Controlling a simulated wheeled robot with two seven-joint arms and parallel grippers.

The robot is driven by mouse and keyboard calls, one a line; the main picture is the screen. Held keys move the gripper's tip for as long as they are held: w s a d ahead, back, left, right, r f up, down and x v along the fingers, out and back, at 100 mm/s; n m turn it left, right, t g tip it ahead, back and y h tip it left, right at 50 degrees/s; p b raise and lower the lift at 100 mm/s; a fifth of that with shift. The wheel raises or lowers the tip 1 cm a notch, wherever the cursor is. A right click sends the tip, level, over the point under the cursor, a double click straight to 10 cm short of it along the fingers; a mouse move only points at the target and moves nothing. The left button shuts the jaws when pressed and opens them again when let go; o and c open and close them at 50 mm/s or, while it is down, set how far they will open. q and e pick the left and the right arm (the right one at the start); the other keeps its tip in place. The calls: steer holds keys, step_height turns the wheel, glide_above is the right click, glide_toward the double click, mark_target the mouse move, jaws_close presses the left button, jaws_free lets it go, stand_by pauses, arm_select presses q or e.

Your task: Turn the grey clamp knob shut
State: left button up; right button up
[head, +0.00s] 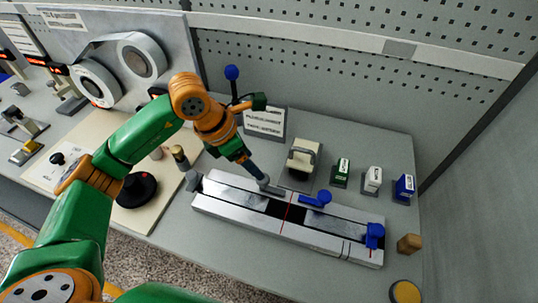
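A long pale metal fixture (235,211) lies on the grey bench, with a dark channel and a red line across it. My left gripper (262,180) points down at the fixture's upper left part, its tip at or just above a small grey lever-like piece (273,189). I cannot tell whether they touch, or whether the fingers are open or shut. Another grey knob-like piece (194,180) sits at the fixture's left end. I cannot tell for sure which grey piece is the clamp knob. Two blue clamp handles (318,198) (374,235) sit further right. My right gripper is out of view.
Behind the fixture stand a sign (265,122), a beige block with a handle (302,157), and green, white and blue labelled boxes (341,171). A wooden block (409,243) is at the right end. A board with a black disc (137,189) lies left.

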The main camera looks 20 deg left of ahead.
arm_select(q)
steer(key=shift+s+d+f+p, duration=0.2)
steer(key=shift+d+f+p, duration=0.05)
steer(key=shift+f, duration=0.4)
steer(key=shift+s+d+f+p, duration=0.15)
steer(key=shift+d+f+p, duration=0.1)
steer(key=shift+f, duration=0.35)
steer(key=x, duration=0.3)
steer(key=shift+w+f, duration=0.1)
steer(key=shift+f, duration=0.05)
steer(key=shift+w+f, duration=0.15)
steer(key=shift+w, duration=0.05)
steer(key=shift+s, duration=0.15)
jaws_close()
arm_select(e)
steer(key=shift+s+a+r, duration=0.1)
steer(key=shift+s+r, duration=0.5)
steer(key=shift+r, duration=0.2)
